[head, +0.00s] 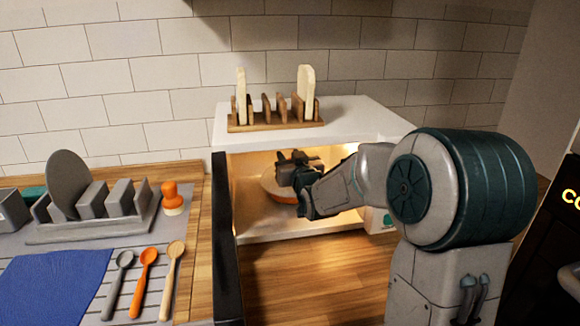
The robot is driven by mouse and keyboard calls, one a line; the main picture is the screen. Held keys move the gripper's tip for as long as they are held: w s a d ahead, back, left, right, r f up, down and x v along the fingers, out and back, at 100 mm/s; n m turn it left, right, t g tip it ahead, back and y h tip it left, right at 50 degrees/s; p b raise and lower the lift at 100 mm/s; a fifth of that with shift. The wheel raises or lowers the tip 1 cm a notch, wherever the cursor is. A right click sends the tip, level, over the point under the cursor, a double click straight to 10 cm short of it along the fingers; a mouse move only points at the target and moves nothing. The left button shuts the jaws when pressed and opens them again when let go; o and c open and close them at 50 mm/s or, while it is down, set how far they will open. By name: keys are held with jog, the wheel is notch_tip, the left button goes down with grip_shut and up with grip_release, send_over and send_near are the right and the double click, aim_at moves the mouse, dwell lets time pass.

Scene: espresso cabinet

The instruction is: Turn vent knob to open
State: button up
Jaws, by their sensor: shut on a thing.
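A round dish with a pale top and an orange lower edge (283,199) sits inside the lit white oven-like box (232,140). My gripper (287,167) reaches into the box from the right, at the top of the dish. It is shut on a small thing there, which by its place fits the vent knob. The gripper covers the knob, so I cannot see its shape or which way it is turned.
The box's dark door (226,240) stands open on the left. A wooden rack (275,120) with bread slices stands on top. A grey dish rack (90,228), spoons (148,262), an orange-topped stamp-like item (171,198) and a blue cloth (50,285) lie left. The wooden counter in front (310,285) is clear.

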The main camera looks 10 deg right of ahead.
jog(key=h+b, duration=0.1)
jog(key=m+h+b, duration=0.1)
jog(key=b, duration=0.1)
jog(key=shift+a+f+m, duration=0.1)
jog(key=shift+f+m, duration=0.15)
jog(key=shift+m, duration=0.05)
jog(key=h, duration=0.1)
jog(key=m+h+b, duration=0.1)
jog(key=h, duration=0.1)
jog(key=shift+r+m, duration=0.2)
jog(key=shift+m, duration=0.1)
jog(key=shift+d+r+m+g+h+p, duration=0.15)
jog(key=shift+m+g+h+p, duration=0.1)
jog(key=shift+m+h+p, duration=0.4)
jog(key=shift+d+f+m+g+h+p, duration=0.1)
jog(key=shift+m+g+h+p, duration=0.2)
jog(key=shift+h, duration=0.5)
jog(key=shift+d+r+m+g+h+p, duration=0.15)
jog(key=shift+m+g+h+p, duration=0.2)
jog(key=shift+m+h, duration=0.3)
jog(key=shift+s+d+f+m+g+h+p, duration=0.1)
jog(key=shift+m+g+h+p, duration=0.25)
jog(key=shift+h+p, duration=0.35)
jog(key=shift+m+g+h, duration=0.25)
jog(key=shift+m+h, duration=0.1)
jog(key=shift+h, duration=0.15)
jog(key=o, duration=1)
jog(key=shift+f, duration=0.1)
